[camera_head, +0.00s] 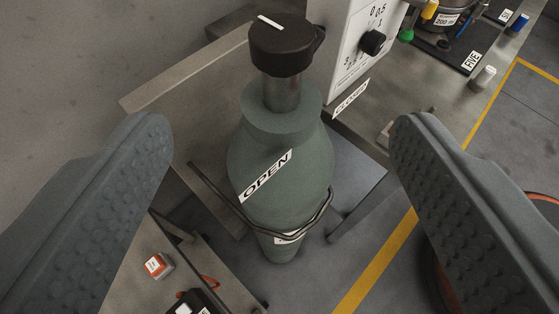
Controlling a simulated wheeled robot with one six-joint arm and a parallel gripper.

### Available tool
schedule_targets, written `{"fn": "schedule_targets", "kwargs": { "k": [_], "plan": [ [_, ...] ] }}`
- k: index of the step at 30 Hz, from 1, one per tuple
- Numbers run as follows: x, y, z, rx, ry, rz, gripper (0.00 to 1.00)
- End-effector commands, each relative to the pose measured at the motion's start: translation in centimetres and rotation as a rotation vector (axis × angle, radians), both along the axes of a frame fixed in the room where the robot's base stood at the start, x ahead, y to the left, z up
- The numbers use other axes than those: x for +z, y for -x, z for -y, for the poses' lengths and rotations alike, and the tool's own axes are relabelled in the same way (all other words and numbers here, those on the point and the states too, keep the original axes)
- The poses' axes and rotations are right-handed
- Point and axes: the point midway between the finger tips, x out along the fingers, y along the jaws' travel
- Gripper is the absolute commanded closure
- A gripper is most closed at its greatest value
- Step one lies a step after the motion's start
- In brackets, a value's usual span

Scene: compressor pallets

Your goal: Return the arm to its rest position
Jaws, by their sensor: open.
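My gripper (282,150) shows as two grey, studded fingers, one at the left and one at the right of the picture. The fingers are wide apart with nothing touching them. Between them, farther off, stands a green gas cylinder (283,172) with a label reading OPEN. A dark brown knob (281,48) with a white mark tops its metal neck. A dark metal hoop (318,218) passes around the cylinder's body. The rest of my arm is out of view.
A white box with a dial (350,55) stands right of the cylinder. A bench (440,90) holds a pot and colored knobs at the upper right. A table (125,270) with a small orange-and-white block (158,265) lies lower left. Yellow floor lines (378,262) run at the right.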

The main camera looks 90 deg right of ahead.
Motion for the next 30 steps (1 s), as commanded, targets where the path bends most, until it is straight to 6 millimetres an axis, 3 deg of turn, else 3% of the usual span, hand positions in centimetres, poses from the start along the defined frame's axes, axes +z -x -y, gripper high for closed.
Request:
{"fn": "schedule_targets", "kwargs": {
  "k": [19, 30],
  "plan": [
    [0.7, 0.5, 0.3, 0.025, -0.010, -0.010, 0.29],
    [4.2, 5.3, 2.2, 0.313, -0.103, -0.116, 0.29]
  ]
}}
